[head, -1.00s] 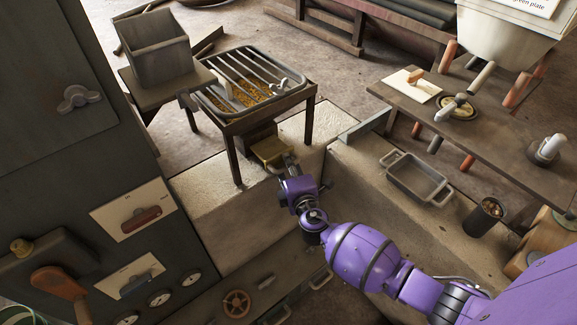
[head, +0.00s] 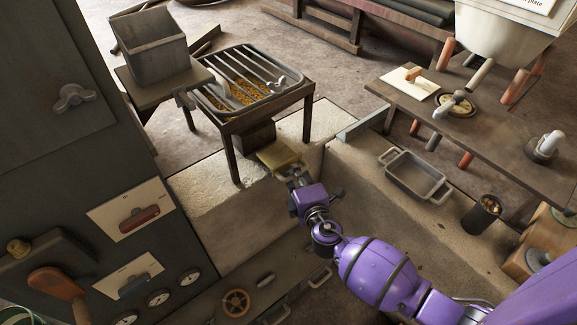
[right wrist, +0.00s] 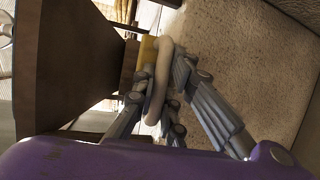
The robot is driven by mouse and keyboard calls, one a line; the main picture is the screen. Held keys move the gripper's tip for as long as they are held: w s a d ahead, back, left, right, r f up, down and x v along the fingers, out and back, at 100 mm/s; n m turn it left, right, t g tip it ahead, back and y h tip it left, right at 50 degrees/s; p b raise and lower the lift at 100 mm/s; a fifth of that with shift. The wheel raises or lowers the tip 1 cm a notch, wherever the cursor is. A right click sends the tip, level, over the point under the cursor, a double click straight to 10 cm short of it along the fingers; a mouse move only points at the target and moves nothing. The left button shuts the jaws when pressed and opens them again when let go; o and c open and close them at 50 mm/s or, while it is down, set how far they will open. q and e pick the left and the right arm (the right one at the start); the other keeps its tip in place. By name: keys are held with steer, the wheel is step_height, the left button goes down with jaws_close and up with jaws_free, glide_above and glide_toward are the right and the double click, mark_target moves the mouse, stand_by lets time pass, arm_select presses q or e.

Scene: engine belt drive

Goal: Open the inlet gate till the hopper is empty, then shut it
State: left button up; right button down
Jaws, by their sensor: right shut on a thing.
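The hopper (head: 291,97) is a barred metal tray on a wooden stand in the head view, with golden grain (head: 247,91) under its bars. Its dark tapered underside (right wrist: 75,60) fills the left of the right wrist view. The inlet gate is a yellow plate (head: 280,156) sticking out from the wooden chute (head: 257,136) below the hopper. It also shows in the right wrist view (right wrist: 147,52). My right gripper (head: 294,176) is shut on the gate's pale loop handle (right wrist: 162,72). I cannot see where any grain falls. My left gripper is out of view.
A grey bin (head: 149,46) stands on a shelf left of the hopper. A dark control cabinet (head: 60,140) is at left. A two-handled metal pan (head: 414,177) and a dark cup (head: 482,214) are on the stone ledge right of my arm.

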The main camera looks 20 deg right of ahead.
steer(key=shift+s+d, duration=0.3)
steer(key=shift+s, duration=0.5)
steer(key=c, duration=1.8)
jaws_free()
steer(key=shift+o, duration=0.2)
steer(key=shift+s, duration=0.1)
steer(key=s+r, duration=0.2)
steer(key=s, duration=0.9)
steer(key=shift+s+a, duration=0.3)
steer(key=shift+r, duration=0.1)
